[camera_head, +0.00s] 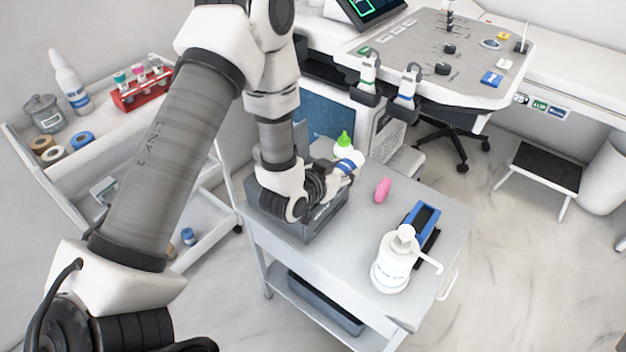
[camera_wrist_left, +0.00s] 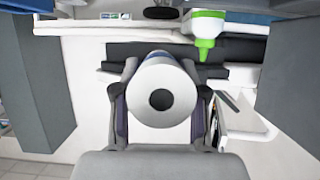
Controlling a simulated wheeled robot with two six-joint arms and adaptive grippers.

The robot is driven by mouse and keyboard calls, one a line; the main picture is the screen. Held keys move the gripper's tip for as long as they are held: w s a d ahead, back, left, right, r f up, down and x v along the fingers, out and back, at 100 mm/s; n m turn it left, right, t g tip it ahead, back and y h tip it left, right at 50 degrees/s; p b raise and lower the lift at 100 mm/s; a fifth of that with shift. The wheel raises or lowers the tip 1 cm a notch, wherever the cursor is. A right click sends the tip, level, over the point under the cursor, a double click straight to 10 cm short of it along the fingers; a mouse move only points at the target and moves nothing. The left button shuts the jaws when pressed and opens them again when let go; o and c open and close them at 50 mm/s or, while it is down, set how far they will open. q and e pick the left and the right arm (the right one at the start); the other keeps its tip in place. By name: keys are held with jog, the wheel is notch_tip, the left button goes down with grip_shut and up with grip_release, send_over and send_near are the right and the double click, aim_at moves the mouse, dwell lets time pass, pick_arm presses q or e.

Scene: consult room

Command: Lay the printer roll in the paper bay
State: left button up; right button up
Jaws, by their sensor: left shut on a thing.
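The white printer roll (camera_wrist_left: 158,78), with a dark round core, is between the fingers of my left gripper (camera_wrist_left: 160,110) in the left wrist view. The fingers are shut on its two sides. In the head view my left gripper (camera_head: 318,190) is low over the grey open-topped box (camera_head: 302,228) at the left end of the cart. I cannot tell whether the roll touches the box, or which part is the paper bay. My right gripper is not in view.
A green-capped bottle (camera_head: 344,141) stands close behind the gripper. The cart top (camera_head: 345,232) also holds a pink object (camera_head: 382,190), a blue-and-black holder (camera_head: 422,222) and a white pump bottle (camera_head: 394,262). A shelf trolley (camera_head: 108,148) is at left, an ultrasound console (camera_head: 430,60) behind.

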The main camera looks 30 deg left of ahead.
pick_arm(q)
jog(key=s+a+f, duration=0.1)
jog(key=a, duration=0.1)
jog(key=s+a+f, duration=0.1)
jog(key=a, duration=0.1)
jog(key=a+f, duration=0.2)
jog(key=shift+s+a, duration=0.4)
jog(key=shift+w+f, duration=0.15)
jog(key=shift+f, duration=0.1)
jog(key=shift+f+b, duration=0.3)
jog(key=shift+f, duration=0.2)
jog(key=o, duration=1.2)
jog(key=shift+o, duration=0.2)
